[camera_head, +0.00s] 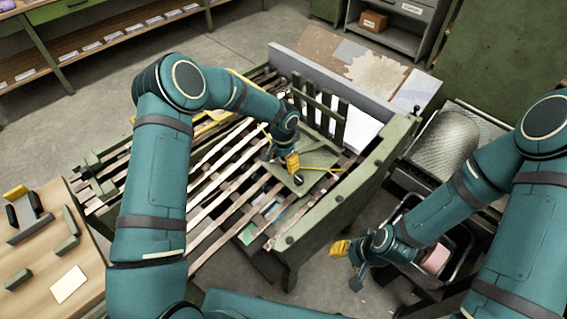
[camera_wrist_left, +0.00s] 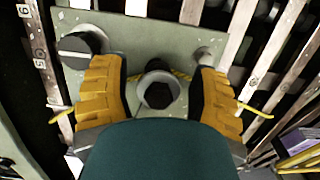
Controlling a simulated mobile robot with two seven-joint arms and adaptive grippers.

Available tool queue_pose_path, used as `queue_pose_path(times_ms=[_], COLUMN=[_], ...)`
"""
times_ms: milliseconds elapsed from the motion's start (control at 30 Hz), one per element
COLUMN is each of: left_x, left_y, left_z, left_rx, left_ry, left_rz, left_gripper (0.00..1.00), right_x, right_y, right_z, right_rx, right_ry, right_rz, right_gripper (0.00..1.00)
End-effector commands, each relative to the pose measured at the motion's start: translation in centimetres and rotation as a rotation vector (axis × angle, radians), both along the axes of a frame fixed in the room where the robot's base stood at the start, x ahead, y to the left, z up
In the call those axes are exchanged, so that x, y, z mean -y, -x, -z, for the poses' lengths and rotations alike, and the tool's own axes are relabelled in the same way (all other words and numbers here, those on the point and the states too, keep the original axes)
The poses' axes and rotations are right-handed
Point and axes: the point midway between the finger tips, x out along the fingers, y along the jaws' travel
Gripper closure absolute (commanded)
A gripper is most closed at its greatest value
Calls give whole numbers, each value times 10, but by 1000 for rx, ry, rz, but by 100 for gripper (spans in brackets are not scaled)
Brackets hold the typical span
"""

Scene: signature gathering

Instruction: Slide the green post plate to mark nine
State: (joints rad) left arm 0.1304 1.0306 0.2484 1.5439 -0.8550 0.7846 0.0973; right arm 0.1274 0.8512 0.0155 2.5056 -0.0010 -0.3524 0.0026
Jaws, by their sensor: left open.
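The green post plate (camera_head: 318,160) lies on the slatted bench near its right end. In the left wrist view the plate (camera_wrist_left: 150,30) carries a dark round post in a grey collar (camera_wrist_left: 158,92) and a black knob (camera_wrist_left: 82,45) at its left. My left gripper (camera_head: 291,163) is over the plate. Its yellow fingers (camera_wrist_left: 157,80) are open on either side of the dark post, with gaps visible. A numbered slat (camera_wrist_left: 37,50) runs left of the plate; its upper mark looks like a 9. My right gripper (camera_head: 347,262) hangs away from the bench; its opening is unclear.
The slatted bench has a green end rail (camera_head: 350,200) and an upright slatted rack (camera_head: 322,110) behind the plate. A wooden table (camera_head: 80,260) with small green blocks stands at lower left. Open floor shows behind the bench.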

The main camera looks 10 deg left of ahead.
Motion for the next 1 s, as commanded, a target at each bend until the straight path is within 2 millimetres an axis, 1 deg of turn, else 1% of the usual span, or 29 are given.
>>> queue_pose_path(times_ms=[33, 133, 367, 400, 467, 500, 567, 600, 867, 1000], left_x=[0, 0, 0, 0, 0, 0, 0, 0, 0, -3], left_y=[0, 0, 0, 0, 0, 0, 0, 0, 1, 5], left_z=[4, 7, 7, 7, 7, 7, 7, 7, 8, 10], left_rx=[-1, -1, 0, 0, 0, 0, 0, 0, -1, -3], left_ry=[1, 1, 0, 0, 0, 0, 0, 0, 0, -2], left_rz=[0, 0, 0, 0, 0, 0, 0, 1, 1, 1], left_gripper=[40, 40, 40, 38, 59, 73, 94, 100, 100, 100], right_x=[0, 0, 0, 0, 0, 0, 0, 0, 0, 0], right_y=[0, 0, 0, 0, 0, 0, 0, 0, 0, -1], right_z=[1, 1, 1, 1, 1, 1, 1, 1, 1, 3], right_rx=[1, 1, 1, 1, 1, 1, 1, 1, 1, 2], right_ry=[0, 0, 0, 0, 0, 0, 0, 0, 0, 0], right_rz=[0, 0, 0, 0, 0, 0, 0, 0, 0, 1], right_gripper=[53, 53, 53, 53, 53, 53, 53, 53, 53, 53])
